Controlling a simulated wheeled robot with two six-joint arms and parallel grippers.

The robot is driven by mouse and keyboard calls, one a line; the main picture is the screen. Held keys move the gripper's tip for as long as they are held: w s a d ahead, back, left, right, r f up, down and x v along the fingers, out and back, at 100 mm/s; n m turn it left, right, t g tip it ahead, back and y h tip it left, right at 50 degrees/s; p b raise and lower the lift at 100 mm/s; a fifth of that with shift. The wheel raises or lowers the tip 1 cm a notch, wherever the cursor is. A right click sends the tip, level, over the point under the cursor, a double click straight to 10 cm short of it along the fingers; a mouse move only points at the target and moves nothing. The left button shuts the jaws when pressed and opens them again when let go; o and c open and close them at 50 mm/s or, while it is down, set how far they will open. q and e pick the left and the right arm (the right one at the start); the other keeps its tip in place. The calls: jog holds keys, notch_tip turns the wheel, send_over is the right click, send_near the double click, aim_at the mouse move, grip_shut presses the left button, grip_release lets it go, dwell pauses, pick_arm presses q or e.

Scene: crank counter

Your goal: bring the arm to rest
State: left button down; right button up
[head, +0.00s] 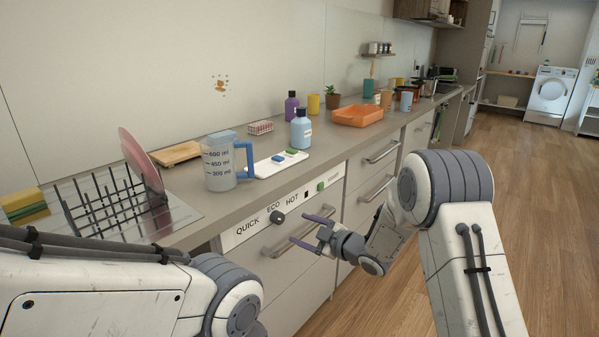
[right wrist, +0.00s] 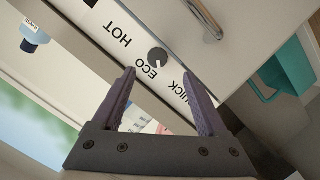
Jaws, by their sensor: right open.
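My right gripper (head: 308,226) is open and empty in front of the white control panel (head: 257,222) of the counter. Its two purple fingers are spread, and they also show in the right wrist view (right wrist: 158,75). A dark round knob (head: 278,217) sits on the panel below the labels QUICK, ECO and HOT. In the right wrist view the knob (right wrist: 158,57) appears beyond the gap between the fingertips, apart from them. My right arm reaches in from the right of the head view. My left arm crosses the lower left; its gripper is out of the picture.
A drawer handle (head: 300,235) lies just behind the right gripper. On the counter stand a measuring jug (head: 219,168), a dish rack (head: 100,205), a blue bottle (head: 301,131) and an orange tray (head: 358,116). The wooden floor (head: 520,185) at the right is clear.

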jog(key=s+d+r+m+g+h, duration=0.1)
jog(key=s+m+g+h, duration=0.45)
jog(key=s, duration=1.65)
jog(key=s+d+r+m+g+h, duration=0.15)
jog(key=s+m+g+h, duration=0.35)
jog(key=s, duration=1.6)
notch_tip(320, 180, up, 18)
jog(key=n+y+p, duration=0.1)
jog(key=p, duration=1.7)
jog(key=shift+w+a+r+g, duration=0.15)
jog(key=shift+w+a+g, duration=0.1)
jog(key=shift+g, duration=0.2)
